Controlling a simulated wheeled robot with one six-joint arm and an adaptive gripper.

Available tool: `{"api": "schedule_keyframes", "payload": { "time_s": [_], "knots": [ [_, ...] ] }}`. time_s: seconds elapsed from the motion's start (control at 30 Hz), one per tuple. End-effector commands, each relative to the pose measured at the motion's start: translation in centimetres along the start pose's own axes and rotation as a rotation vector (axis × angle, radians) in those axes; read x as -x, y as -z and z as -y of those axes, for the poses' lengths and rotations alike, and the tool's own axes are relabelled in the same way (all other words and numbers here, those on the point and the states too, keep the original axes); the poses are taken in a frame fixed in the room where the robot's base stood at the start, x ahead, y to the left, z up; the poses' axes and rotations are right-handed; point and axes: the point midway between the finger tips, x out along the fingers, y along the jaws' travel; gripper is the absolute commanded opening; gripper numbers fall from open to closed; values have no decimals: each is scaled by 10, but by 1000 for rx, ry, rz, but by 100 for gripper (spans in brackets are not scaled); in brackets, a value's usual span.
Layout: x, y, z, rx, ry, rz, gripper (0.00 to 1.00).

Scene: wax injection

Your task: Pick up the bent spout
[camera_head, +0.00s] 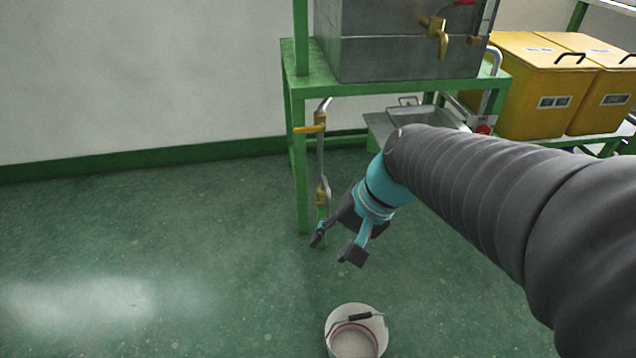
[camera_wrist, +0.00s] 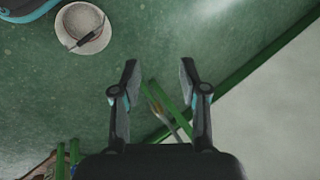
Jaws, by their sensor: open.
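A thin metal pipe (camera_head: 320,158) with brass fittings and a yellow lever stands beside the green frame's front left leg; its top is bent. A bent brass tap (camera_head: 438,38) is on the front of the grey tank. I cannot tell for sure which is the bent spout. My gripper (camera_head: 335,245) is open and empty, pointing downward, in front of and just below the pipe's lower end. In the wrist view my gripper (camera_wrist: 159,72) has its fingers spread, with part of a metal and brass pipe (camera_wrist: 162,108) showing between them farther back.
A white bucket (camera_head: 354,344) with a dark-gripped handle stands on the floor below my gripper. The green frame (camera_head: 302,190) carries the grey tank (camera_head: 395,50). Yellow bins (camera_head: 530,85) stand at the right. The floor at the left is clear.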

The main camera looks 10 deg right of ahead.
Motion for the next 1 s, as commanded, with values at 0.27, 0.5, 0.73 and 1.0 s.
{"api": "schedule_keyframes", "payload": {
  "time_s": [0.27,0.5,0.73,1.0],
  "knots": [
    [-55,48,30,-396,265,241,44],
    [-93,114,42,-741,516,393,44],
    [-131,195,23,-1073,778,482,44],
    [-181,289,-42,-1432,1091,501,44]
  ]
}}
